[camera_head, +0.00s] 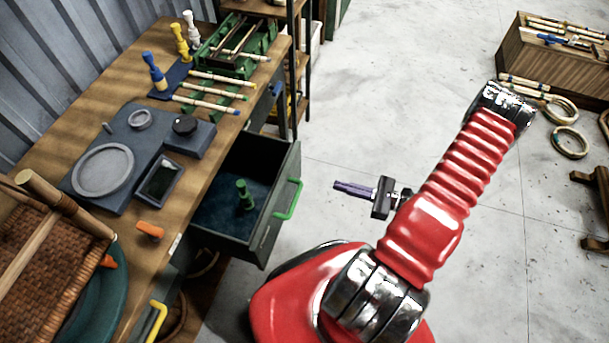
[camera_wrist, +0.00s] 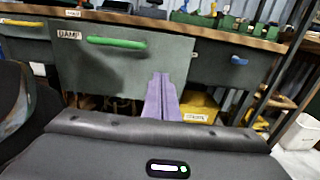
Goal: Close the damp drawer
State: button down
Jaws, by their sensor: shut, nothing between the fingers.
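The damp drawer (camera_head: 268,215) stands pulled out from the workbench in the head view, with a green handle (camera_head: 289,199) on its front. A green peg-like piece (camera_head: 244,195) stands inside on the dark blue bottom. In the wrist view the drawer front (camera_wrist: 125,66) carries a "DAMP" label (camera_wrist: 69,34) and a green handle (camera_wrist: 116,42). My gripper (camera_head: 338,186) is shut and empty, out over the floor to the right of the drawer front and apart from it. In the wrist view its purple fingers (camera_wrist: 163,78) overlap the lower right part of the drawer front.
The workbench top (camera_head: 60,134) holds a grey device (camera_head: 127,154), coloured pegs and several rattan sticks (camera_head: 207,105). A yellow-handled drawer (camera_head: 156,322) is nearer and a blue-handled drawer (camera_wrist: 239,61) is beside the damp one. A wooden crate (camera_head: 550,66) stands far right. The floor between is clear.

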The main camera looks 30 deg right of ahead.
aim_at(293, 173)
jog(key=x, duration=1.2)
jog(key=shift+w+a+f, duration=0.1)
jog(key=shift+w+a, duration=0.15)
jog(key=shift+a, duration=0.05)
jog(key=shift+w+a, duration=0.1)
jog(key=shift+w, duration=0.1)
